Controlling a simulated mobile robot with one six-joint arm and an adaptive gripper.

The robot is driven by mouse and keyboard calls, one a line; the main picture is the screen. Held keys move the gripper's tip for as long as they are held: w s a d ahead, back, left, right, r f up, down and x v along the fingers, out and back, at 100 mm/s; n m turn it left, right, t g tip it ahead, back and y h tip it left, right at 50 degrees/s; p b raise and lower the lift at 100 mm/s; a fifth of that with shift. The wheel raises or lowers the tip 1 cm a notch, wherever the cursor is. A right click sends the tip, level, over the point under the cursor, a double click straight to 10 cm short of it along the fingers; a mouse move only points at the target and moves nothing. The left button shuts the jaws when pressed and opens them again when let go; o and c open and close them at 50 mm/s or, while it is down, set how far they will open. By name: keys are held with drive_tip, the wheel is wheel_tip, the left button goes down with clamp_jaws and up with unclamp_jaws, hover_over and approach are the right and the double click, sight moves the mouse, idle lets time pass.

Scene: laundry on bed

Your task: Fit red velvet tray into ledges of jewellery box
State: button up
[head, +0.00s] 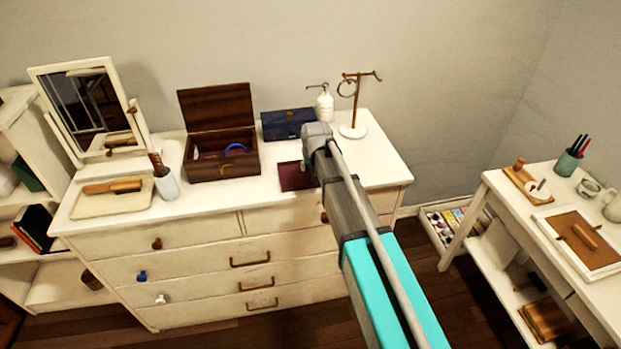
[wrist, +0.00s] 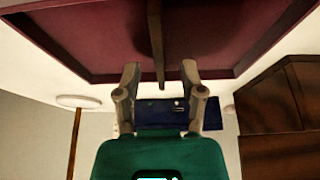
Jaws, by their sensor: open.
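The red velvet tray (head: 295,177) lies on the white dresser top, right of the jewellery box, partly hidden by my arm in the head view. In the wrist view the tray (wrist: 100,38) fills the top, with a dark rim and a thin brown upright piece (wrist: 156,45) at its middle. My gripper (wrist: 160,74) is open, its two fingers on either side of that piece, apart from it. The head view hides the fingers behind my arm. The dark wooden jewellery box (head: 222,168) stands open with its lid raised; a blue item shows inside. Its ledges cannot be made out.
A dark blue case (head: 288,123) stands behind the tray. A white dispenser (head: 325,104) and a jewellery stand (head: 353,131) are at the back right. A cup with a brush (head: 167,185), a brush tray (head: 112,203) and a mirror (head: 90,105) stand at left. The dresser's right end is clear.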

drive_tip(key=shift+b+x, duration=0.6)
drive_tip(key=shift+x, duration=0.3)
clamp_jaws()
